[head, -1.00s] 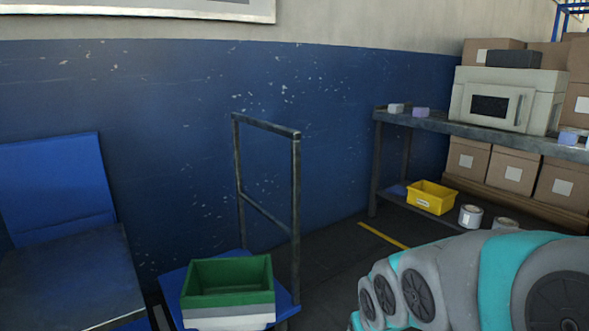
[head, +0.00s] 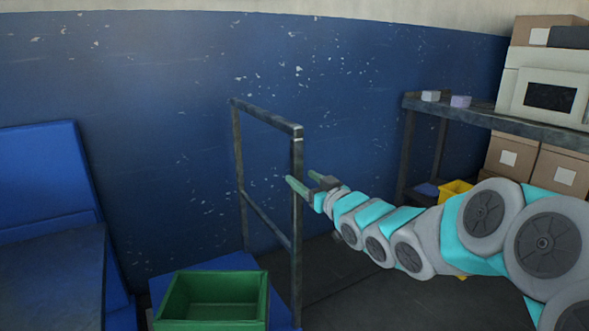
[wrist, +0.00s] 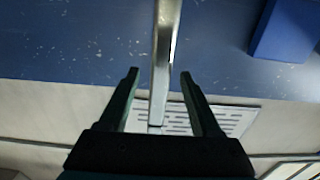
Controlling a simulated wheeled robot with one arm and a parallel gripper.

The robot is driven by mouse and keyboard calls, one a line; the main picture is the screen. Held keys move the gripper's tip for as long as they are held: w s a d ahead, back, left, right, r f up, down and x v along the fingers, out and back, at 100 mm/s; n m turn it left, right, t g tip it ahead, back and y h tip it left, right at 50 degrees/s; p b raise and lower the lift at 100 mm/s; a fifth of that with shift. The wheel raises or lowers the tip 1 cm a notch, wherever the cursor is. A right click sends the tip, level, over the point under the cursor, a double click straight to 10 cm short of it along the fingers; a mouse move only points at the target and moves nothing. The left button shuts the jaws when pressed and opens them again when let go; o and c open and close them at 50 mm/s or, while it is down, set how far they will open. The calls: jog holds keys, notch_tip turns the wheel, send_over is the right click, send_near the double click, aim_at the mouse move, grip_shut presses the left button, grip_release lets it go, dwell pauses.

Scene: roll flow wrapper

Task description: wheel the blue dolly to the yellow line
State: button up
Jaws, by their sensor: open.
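The blue dolly (head: 205,264) stands by the blue wall in the head view, with an upright grey metal handle frame (head: 268,116) and a green bin (head: 213,299) on its deck. My gripper (head: 302,180) is at the handle's right post, its fingertips near the post's upper part. In the wrist view my gripper (wrist: 160,74) is open, with a grey metal bar (wrist: 166,40) running between and beyond the fingers. I cannot tell if they touch it. The yellow line is mostly hidden behind my arm; a yellow sliver shows below the arm and may be part of it.
A grey shelf (head: 478,121) at the right holds a microwave (head: 549,92) and boxes, with a yellow bin (head: 452,190) below. A blue-backed piece with a dark flat top (head: 48,285) stands close left of the dolly. Dark floor lies between dolly and shelf.

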aim_at(291, 171)
jog(key=shift+x, duration=3.35)
jog(key=shift+s, duration=0.1)
jog(key=shift+c, duration=0.3)
grip_shut()
jog(key=shift+f, duration=0.1)
